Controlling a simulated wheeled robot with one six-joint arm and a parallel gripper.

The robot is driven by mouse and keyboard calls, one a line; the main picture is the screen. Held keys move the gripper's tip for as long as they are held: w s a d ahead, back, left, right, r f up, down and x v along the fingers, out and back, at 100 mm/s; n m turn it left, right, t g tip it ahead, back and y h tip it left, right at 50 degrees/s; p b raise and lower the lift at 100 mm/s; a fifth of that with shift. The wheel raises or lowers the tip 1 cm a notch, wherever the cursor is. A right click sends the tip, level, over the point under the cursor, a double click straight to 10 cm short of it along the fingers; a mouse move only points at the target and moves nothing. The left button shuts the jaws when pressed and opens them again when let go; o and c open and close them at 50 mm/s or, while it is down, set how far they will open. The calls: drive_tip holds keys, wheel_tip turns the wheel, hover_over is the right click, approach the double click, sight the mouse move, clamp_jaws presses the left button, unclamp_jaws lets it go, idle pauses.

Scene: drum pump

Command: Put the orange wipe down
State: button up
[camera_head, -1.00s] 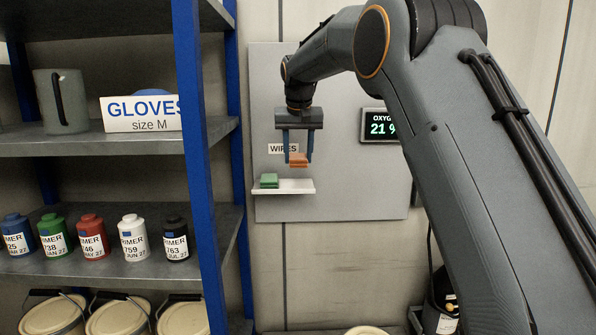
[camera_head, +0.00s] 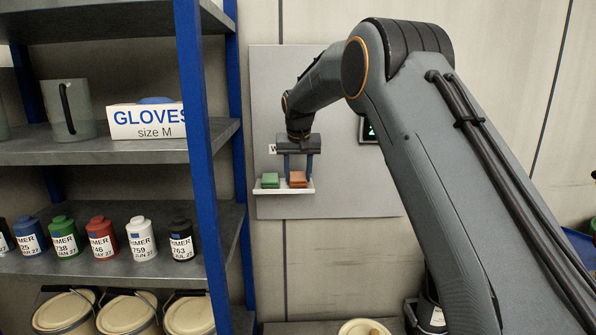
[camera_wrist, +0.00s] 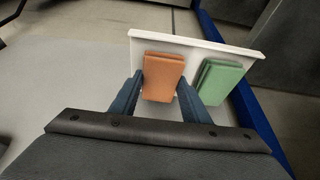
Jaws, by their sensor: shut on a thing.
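The orange wipe (camera_head: 298,180) is a small folded pad at the right part of the small white wall shelf (camera_head: 270,189). My gripper (camera_head: 298,178) points down at the shelf and is shut on the orange wipe, one finger on each side. In the wrist view the orange wipe (camera_wrist: 161,77) sits between the two blue-grey fingers, over the white shelf (camera_wrist: 200,44). It looks level with the shelf, but contact underneath is hard to see. The green wipe (camera_head: 270,180) lies on the shelf to the left; it also shows in the wrist view (camera_wrist: 218,80).
The shelf is fixed to a grey wall panel (camera_head: 350,195). A blue-framed rack (camera_head: 203,170) stands close on the left, with a gloves box (camera_head: 148,121), a grey jug (camera_head: 70,108) and several primer bottles. A lidded bucket (camera_head: 364,328) is low down, below the panel.

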drive_tip(key=shift+f, duration=0.15)
drive_tip(key=o, duration=0.9)
drive_tip(key=shift+o, duration=0.2)
drive_tip(key=shift+r, duration=0.35)
drive_tip(key=b+v, duration=0.3)
drive_tip(key=v, duration=0.8)
drive_tip(key=shift+s+r+b, duration=0.15)
drive_tip(key=shift+r+b, duration=0.1)
drive_tip(key=shift+b, duration=0.15)
